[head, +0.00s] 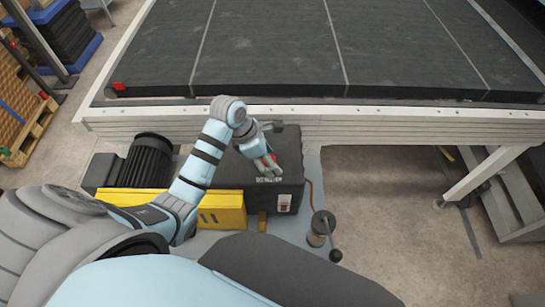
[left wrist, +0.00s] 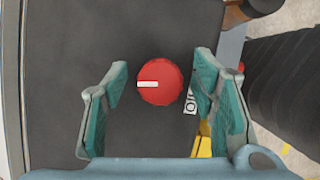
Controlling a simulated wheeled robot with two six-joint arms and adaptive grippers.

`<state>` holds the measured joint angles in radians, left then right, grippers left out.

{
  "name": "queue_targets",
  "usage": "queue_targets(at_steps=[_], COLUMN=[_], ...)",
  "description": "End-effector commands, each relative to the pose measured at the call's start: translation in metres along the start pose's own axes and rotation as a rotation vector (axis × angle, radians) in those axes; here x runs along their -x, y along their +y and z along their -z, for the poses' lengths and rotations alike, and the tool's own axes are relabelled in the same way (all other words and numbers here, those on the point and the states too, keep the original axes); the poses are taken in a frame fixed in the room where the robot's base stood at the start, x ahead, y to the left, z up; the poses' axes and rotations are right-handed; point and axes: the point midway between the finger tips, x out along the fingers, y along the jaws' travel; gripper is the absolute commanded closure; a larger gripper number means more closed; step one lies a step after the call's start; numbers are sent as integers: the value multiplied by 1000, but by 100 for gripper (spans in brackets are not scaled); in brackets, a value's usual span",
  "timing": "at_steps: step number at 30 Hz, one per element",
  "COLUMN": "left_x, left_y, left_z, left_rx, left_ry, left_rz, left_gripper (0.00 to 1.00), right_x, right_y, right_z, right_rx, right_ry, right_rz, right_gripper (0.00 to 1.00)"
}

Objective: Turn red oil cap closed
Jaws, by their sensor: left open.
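The red oil cap (left wrist: 160,84) is round, with a white bar running from near its middle to its left edge in the left wrist view. It sits on the dark top of a machine housing (head: 230,172). My left gripper (left wrist: 161,70) is open, with one teal-padded finger on each side of the cap and a visible gap on both sides. In the head view my left gripper (head: 268,167) reaches down over the housing and mostly hides the cap. I cannot tell the height of the fingertips above the housing. My right gripper is not in view.
A black ribbed motor (head: 146,160) and a yellow guard (head: 222,213) stand left of and in front of the housing. A pale conveyor frame (head: 370,128) runs behind it. A small post with a lever (head: 320,225) stands to the right. Open floor lies further right.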

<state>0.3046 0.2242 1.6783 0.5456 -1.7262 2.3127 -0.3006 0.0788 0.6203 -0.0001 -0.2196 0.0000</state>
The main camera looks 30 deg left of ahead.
Motion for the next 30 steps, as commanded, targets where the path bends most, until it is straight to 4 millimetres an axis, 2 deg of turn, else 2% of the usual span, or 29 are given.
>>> queue_targets(at_steps=[3,12,22,30], left_x=[0,0,1,1], left_y=[0,0,0,1], left_z=[0,-1,-1,-2], left_rx=[-1,-1,-35,-171], left_ry=[0,0,-1,-2], left_rz=[0,0,14,70], left_gripper=[48,96,96,96], right_x=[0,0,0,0], right_y=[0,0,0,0], right_z=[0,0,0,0], right_rx=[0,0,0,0], right_ry=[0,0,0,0], right_rz=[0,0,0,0], right_gripper=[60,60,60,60])
